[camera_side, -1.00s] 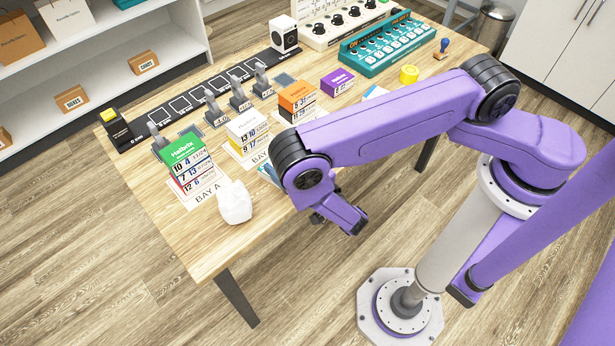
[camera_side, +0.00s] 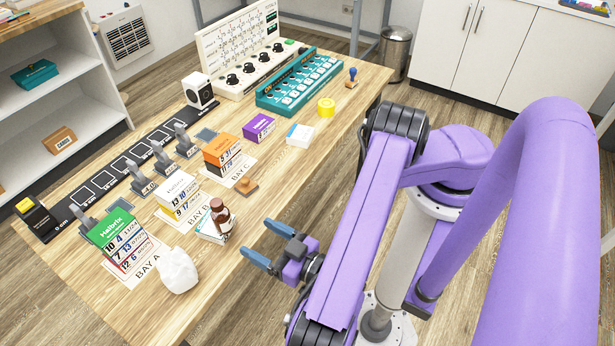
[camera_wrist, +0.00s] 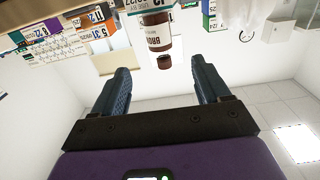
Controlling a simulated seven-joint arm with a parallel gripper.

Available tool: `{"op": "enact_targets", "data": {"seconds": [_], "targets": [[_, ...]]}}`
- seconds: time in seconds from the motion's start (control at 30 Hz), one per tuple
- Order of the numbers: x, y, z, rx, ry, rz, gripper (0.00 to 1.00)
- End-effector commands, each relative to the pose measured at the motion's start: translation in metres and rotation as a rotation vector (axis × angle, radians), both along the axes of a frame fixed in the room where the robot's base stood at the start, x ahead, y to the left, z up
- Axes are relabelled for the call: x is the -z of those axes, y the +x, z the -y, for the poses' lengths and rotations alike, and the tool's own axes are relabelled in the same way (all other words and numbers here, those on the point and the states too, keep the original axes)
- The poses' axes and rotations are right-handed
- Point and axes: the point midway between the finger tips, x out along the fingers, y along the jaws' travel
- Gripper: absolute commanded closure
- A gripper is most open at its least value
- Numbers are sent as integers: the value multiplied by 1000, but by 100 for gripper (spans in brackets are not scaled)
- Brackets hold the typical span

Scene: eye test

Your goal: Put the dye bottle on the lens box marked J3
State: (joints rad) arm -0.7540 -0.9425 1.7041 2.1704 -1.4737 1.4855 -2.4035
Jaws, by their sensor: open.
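The dye bottle (camera_side: 222,218), brown with a white label, stands upright by the Bay B sheet. It overlaps a small white-and-teal box (camera_side: 205,236); I cannot tell whether it stands on or beside it. In the wrist view the bottle (camera_wrist: 157,36) hangs upside down, beyond the gap between my fingers. My gripper (camera_side: 263,243) is open and empty at the table's front edge, pointing left, apart from the bottle. Lens boxes are stacked green-topped (camera_side: 118,240), white-topped (camera_side: 180,195) and orange-topped (camera_side: 222,153). I cannot read a J3 mark on any.
A crumpled white lump (camera_side: 178,271) lies by Bay A. A black ruler strip (camera_side: 110,178) runs behind the stacks. The front-right tabletop is clear.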

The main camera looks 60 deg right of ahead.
Motion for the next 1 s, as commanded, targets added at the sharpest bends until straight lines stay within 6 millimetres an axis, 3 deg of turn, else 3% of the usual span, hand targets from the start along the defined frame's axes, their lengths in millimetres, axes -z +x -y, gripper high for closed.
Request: {"op": "enact_targets", "data": {"seconds": [0.17,0.53,0.77,1.0], "targets": [[-19,8,4,103,203,20,24],[-93,23,56,590,1166,250,24],[-126,11,97,902,1743,530,24],[-153,-16,132,1232,2265,969,24]]}}
